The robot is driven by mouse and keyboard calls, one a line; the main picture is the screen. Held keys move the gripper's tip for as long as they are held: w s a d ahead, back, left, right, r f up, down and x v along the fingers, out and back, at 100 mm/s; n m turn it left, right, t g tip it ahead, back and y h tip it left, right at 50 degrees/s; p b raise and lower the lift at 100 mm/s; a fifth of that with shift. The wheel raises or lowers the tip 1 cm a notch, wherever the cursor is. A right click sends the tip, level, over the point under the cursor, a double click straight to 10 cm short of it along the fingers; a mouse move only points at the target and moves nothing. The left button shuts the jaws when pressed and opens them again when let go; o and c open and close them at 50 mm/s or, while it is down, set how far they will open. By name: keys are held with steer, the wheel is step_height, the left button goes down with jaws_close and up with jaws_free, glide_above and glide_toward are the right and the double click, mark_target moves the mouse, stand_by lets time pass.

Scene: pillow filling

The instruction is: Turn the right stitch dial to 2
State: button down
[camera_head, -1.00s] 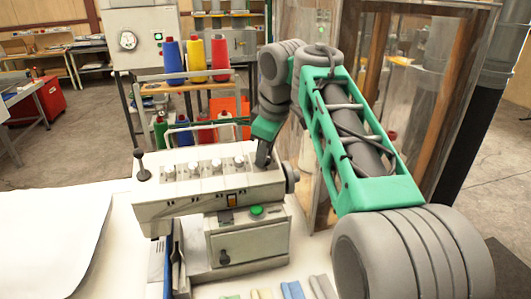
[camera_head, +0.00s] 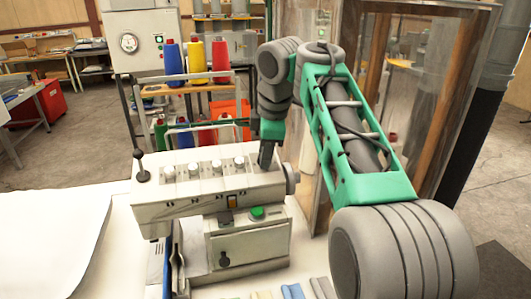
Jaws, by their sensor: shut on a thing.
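The white sewing machine (camera_head: 208,210) stands on the pale table. A row of small white knobs (camera_head: 193,168) runs along its top. My gripper (camera_head: 267,166) points down at the right end of that row, its dark fingers at the machine top. It is shut on the right stitch dial, which the fingers hide. The dial's marks and number cannot be read here.
A black-knobbed lever (camera_head: 141,172) rises at the machine's left end, and a grey handwheel (camera_head: 291,178) is at its right end. A thread rack with blue, yellow and red spools (camera_head: 197,60) stands behind. White cloth (camera_head: 50,240) lies at left.

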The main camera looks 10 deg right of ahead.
steer(key=c, duration=1)
jaws_free()
steer(key=shift+r, duration=0.1)
steer(key=p+v, duration=0.6)
steer(key=v, duration=0.1)
steer(key=shift+s+r, duration=0.1)
steer(key=shift+r, duration=0.2)
steer(key=s+a+f+m+y, duration=0.1)
steer(key=s+a+f+m, duration=0.3)
steer(key=s+f+m, duration=0.4)
steer(key=s+d+f+m, duration=0.1)
steer(key=s+f+m, duration=0.1)
steer(key=s+f, duration=0.1)
steer(key=s+d+f+m+h, duration=0.1)
steer(key=s+f+m, duration=0.2)
steer(key=f, duration=0.2)
steer(key=s+d+f+m, duration=0.1)
steer(key=s+f+m, duration=0.2)
steer(key=f, duration=0.2)
steer(key=shift+s+d+t+h, duration=0.2)
steer(key=shift+s+t+h, duration=0.05)
steer(key=shift+t+h, duration=0.05)
